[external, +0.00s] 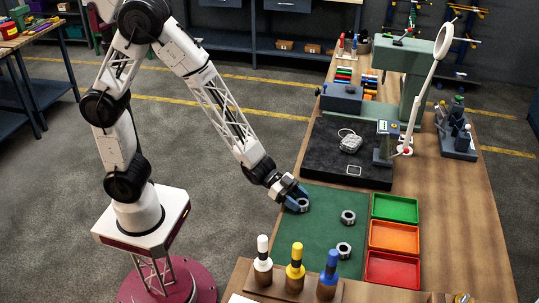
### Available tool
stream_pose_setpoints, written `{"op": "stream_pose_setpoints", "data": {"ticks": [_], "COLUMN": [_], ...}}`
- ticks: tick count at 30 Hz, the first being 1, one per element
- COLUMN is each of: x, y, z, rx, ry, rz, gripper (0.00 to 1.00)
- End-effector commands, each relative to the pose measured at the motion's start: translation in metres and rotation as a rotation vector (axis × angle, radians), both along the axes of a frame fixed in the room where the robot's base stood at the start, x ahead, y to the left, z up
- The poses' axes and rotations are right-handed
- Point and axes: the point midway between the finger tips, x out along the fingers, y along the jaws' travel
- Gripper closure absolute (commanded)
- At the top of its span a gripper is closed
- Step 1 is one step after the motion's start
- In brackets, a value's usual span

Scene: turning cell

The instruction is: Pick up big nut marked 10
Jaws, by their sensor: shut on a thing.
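Three metal nuts are on the green mat (320,271). My gripper (298,204) is at the mat's upper left and is shut on one nut (304,206), which shows just beside the fingers. Whether this nut touches the mat or is slightly raised, I cannot tell. A second nut (348,217) lies to the right, and a third nut (344,249) lies nearer the front. Any numbers on the nuts are too small to read, so I cannot tell which is marked 10.
Green (395,208), orange (394,237) and red (392,269) trays stand right of the mat. A dark machine bed (330,160) lies behind. Bare mat separates the nuts.

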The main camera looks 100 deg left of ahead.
Motion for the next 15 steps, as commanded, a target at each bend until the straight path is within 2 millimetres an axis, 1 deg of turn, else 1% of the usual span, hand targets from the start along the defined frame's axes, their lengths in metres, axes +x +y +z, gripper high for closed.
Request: {"op": "stream_pose_setpoints", "data": {"ticks": [8, 14, 15], "x": [0.0, 0.0, -0.004], "y": [0.0, 0.0, 0.0], "z": [0.014, 0.036, 0.037], "rx": [0.0, 0.001, 0.0], "ry": [-0.003, -0.004, -0.001], "rz": [0.0, -0.001, 0.0], "gripper": [0.78, 0.78, 0.78]}}
